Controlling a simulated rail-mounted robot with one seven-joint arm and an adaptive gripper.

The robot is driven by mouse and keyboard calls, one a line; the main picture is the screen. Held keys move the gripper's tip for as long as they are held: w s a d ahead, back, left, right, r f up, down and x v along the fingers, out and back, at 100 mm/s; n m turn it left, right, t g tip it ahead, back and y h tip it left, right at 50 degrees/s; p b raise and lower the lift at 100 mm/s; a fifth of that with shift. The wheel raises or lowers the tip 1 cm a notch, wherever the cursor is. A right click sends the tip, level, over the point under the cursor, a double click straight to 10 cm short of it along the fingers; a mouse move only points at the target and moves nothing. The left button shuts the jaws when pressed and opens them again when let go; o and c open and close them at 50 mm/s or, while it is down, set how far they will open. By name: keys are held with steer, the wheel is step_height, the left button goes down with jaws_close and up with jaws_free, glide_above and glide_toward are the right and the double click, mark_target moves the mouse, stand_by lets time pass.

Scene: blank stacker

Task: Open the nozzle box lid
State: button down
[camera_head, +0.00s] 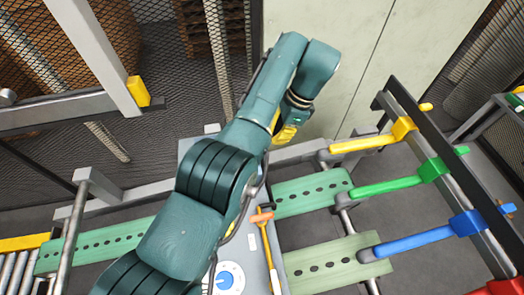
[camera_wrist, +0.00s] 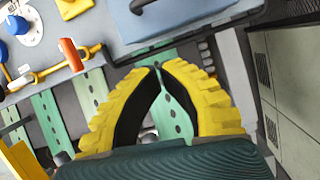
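A blue-grey box (camera_wrist: 190,18) with a dark handle on it is at the top edge of the wrist view, cut off by the frame. It looks like the nozzle box, and its top looks shut. In the head view I cannot pick it out; my arm covers that area. My gripper (camera_wrist: 160,65) has yellow ribbed fingers with black inner faces. Their tips are nearly together, with nothing held between them, and lie apart from the box in the picture. In the head view my gripper (camera_head: 285,132) is mostly hidden behind my wrist.
A grey panel (camera_head: 256,245) carries a blue-and-white dial (camera_head: 230,280) and an orange-handled yellow lever (camera_head: 262,217). Green slotted slats (camera_head: 318,190) lie around it. Yellow, green and blue bars (camera_head: 400,240) stand at right. Mesh fencing (camera_head: 185,60) and a pale cabinet (camera_head: 340,50) are behind.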

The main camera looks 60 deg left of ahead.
steer(key=s+a+r+n, duration=0.1)
steer(key=s+a+r, duration=0.15)
steer(key=a, duration=0.25)
steer(key=p+x, duration=0.2)
steer(key=x, duration=0.8)
steer(key=shift+w+f, duration=0.1)
steer(key=shift+w, duration=0.05)
steer(key=shift+w+d+t, duration=0.1)
steer(key=shift+t, duration=0.2)
